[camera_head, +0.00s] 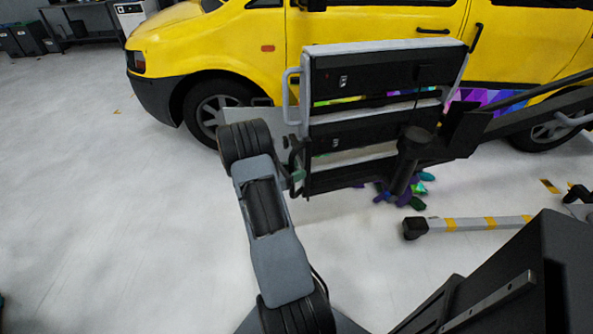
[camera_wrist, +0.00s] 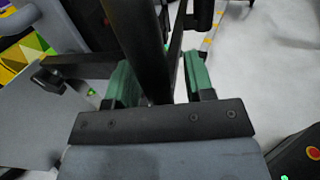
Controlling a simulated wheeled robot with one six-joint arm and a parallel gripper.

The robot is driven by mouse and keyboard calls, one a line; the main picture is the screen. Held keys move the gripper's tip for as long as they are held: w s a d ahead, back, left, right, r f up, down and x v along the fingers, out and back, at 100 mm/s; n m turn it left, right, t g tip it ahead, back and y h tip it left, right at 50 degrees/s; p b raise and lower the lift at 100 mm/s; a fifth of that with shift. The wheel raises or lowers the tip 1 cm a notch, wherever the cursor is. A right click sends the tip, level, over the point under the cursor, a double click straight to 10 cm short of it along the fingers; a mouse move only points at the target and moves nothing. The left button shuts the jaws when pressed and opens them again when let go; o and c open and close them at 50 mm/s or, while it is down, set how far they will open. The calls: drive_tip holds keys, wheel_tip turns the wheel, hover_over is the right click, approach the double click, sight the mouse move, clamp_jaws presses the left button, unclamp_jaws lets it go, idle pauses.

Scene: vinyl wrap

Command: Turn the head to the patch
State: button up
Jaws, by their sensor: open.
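The head (camera_head: 385,75) is a black frame of stacked lamp-like housings with pale edges and a grey handle on its left side. It stands in front of the yellow van and hides part of it. The coloured patch (camera_head: 490,98) of purple, pink and teal shapes shows on the van's lower side, partly behind the head. Multicoloured pattern also shows at the left of the wrist view (camera_wrist: 28,50). My gripper (camera_wrist: 160,82) is open, its green fingers on either side of a black bar (camera_wrist: 143,45). I cannot tell whether they touch it. In the head view it is at the head's lower left.
The yellow van (camera_head: 230,45) fills the back. A black support arm (camera_head: 500,118) runs right from the head. Coloured scraps (camera_head: 410,190) lie on the floor below. A grey leg with yellow bands (camera_head: 475,223) lies at right. The pale floor (camera_head: 90,190) at left is clear.

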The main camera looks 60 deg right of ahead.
drive_tip(key=shift+s+d, duration=0.1)
drive_tip(key=shift+d, duration=0.1)
drive_tip(key=shift+c, duration=0.5)
clamp_jaws()
